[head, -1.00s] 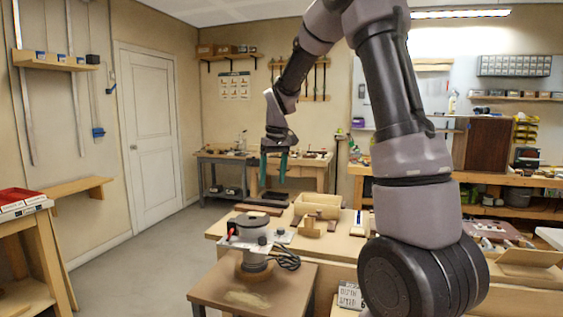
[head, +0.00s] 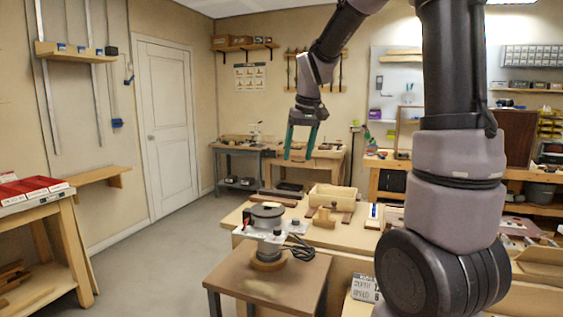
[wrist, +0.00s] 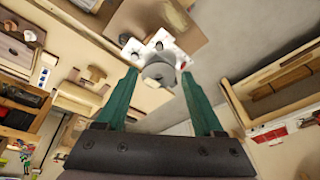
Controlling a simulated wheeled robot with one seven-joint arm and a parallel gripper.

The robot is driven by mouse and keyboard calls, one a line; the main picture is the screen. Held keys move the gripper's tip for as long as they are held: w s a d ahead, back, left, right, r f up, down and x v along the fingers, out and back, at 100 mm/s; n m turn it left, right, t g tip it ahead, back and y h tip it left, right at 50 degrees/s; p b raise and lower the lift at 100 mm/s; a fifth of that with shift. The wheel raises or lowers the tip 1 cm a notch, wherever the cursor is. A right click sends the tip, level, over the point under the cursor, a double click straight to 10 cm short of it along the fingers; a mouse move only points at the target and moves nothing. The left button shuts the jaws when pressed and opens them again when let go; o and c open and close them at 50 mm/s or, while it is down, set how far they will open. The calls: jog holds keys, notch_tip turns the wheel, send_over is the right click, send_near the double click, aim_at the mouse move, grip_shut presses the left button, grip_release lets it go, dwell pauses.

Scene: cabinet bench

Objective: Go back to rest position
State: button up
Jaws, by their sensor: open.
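My gripper (head: 300,141) hangs in the air in the head view, its two green fingers pointing down and spread apart. It is open and empty, above and behind the workbench and clear of everything. In the wrist view my gripper (wrist: 163,98) shows both green fingers apart with nothing between them touching. A router-like power tool (head: 266,235) stands on a small wooden table (head: 225,275) in the head view. The same tool (wrist: 158,68) shows beyond the fingers in the wrist view.
The workbench (head: 345,240) holds a wooden box (head: 333,197) and small wooden pieces. A side table with red trays (head: 30,187) stands at the left. Open floor (head: 165,265) lies between them. A white door (head: 167,130) is at the back left.

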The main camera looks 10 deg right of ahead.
jog(key=s+d+r+m+t, duration=0.1)
jog(key=s+r+m+t, duration=0.1)
jog(key=s, duration=0.8)
jog(key=s+d+r+m+t+y, duration=0.1)
jog(key=s+r+m+t, duration=0.1)
jog(key=s, duration=0.9)
notch_tip(320, 180, up, 2)
jog(key=shift+d+r+m, duration=0.15)
jog(key=shift+r+m, duration=0.1)
jog(key=shift+m, duration=0.35)
